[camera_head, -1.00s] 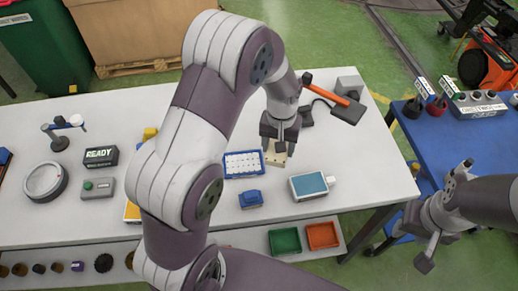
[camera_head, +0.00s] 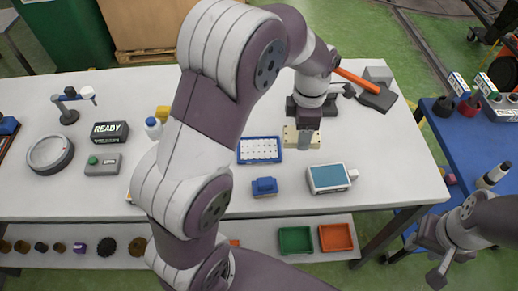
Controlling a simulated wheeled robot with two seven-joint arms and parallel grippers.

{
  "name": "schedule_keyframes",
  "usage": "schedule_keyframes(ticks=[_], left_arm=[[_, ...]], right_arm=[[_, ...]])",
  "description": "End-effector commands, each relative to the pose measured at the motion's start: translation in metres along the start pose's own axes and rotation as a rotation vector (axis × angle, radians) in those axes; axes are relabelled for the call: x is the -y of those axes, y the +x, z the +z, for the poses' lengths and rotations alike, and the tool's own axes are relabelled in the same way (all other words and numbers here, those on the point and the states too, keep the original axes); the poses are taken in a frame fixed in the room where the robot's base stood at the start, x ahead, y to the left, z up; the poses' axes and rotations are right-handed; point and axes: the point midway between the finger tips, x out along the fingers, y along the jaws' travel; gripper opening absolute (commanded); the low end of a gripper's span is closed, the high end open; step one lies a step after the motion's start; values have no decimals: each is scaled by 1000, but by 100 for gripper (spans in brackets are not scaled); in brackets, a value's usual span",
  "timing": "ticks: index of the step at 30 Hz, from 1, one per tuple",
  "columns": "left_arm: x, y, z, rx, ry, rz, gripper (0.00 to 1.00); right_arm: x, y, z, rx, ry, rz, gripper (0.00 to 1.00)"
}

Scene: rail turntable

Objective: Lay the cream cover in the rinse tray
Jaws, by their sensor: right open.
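A cream plate, which looks like the cream cover (camera_head: 291,137), is on the white table, right of a blue-rimmed tray with a white dotted inside (camera_head: 260,161). My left gripper (camera_head: 304,138) is right at the plate, pointing down, with a finger in front of it. Whether its jaws are apart or closed on the plate is hidden. My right gripper (camera_head: 428,262) is open and empty at the lower right, away from the table. A green tray (camera_head: 296,240) and an orange-red tray (camera_head: 336,238) stand on the lower shelf. I cannot tell which tray is the rinse tray.
A blue-topped box (camera_head: 330,178) and a small blue block (camera_head: 264,186) sit in front of the plate. An orange-handled hammer (camera_head: 357,80) lies behind. A READY sign (camera_head: 109,132) and round dish (camera_head: 50,154) are left. A blue table (camera_head: 440,150) stands right.

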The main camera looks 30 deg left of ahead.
Motion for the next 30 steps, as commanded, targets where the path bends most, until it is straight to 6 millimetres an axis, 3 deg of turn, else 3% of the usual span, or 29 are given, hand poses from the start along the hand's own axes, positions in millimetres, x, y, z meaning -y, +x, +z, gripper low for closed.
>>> schedule_keyframes(ticks=[4,12,15,24,30], left_arm=[[-7,8,-15,-1,-83,-2,12],[-41,54,-84,-1,-85,-3,12],[-48,64,-98,0,-81,-1,12],[-51,106,-105,0,-76,-1,12],[-52,111,-105,1,-77,1,12]], right_arm=[[0,-3,0,0,0,0,43],[0,-15,-2,0,0,0,43],[0,-17,-2,0,0,0,43],[0,-24,-3,0,0,0,43],[0,-23,-3,0,0,0,43]])
